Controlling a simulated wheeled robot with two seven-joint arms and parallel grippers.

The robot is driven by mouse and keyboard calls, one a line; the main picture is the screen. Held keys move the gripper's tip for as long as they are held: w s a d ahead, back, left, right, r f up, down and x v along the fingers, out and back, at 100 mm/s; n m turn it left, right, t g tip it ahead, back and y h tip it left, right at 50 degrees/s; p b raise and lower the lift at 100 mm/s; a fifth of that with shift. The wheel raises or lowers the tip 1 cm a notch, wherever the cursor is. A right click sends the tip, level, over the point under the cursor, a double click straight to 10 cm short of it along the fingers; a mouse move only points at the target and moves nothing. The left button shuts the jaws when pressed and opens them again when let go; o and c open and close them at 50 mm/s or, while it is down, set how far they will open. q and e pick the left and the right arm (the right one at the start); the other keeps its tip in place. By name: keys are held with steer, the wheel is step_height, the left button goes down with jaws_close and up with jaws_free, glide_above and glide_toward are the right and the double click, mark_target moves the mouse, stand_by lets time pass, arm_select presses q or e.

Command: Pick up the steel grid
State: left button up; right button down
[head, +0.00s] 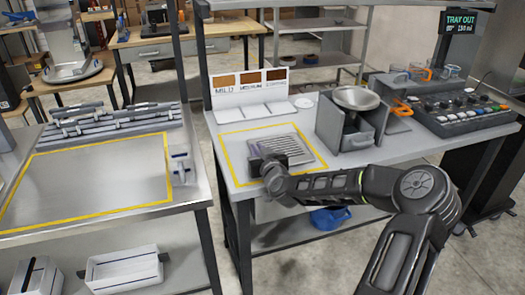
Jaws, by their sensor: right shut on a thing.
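The steel grid (296,148) is a flat grey slotted plate inside the yellow outline on the right-hand table. My right arm reaches in from the right, low over the table's front edge. My right gripper (265,163) is at the grid's left side and shut on it. The gripper's body hides its fingertips and the grid's near left corner. The grid looks about level; I cannot tell whether it touches the table or is slightly raised. My left gripper is not in view.
A grey dispenser with a round steel bowl (357,98) stands right of the grid. A white sample board (250,90) stands behind it. A button console (455,112) is at the far right. The left table (90,180) has a clear yellow-outlined area.

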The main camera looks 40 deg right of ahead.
step_height(320, 180, up, 10)
steer(key=shift+f, duration=0.1)
stand_by(0.4)
stand_by(0.5)
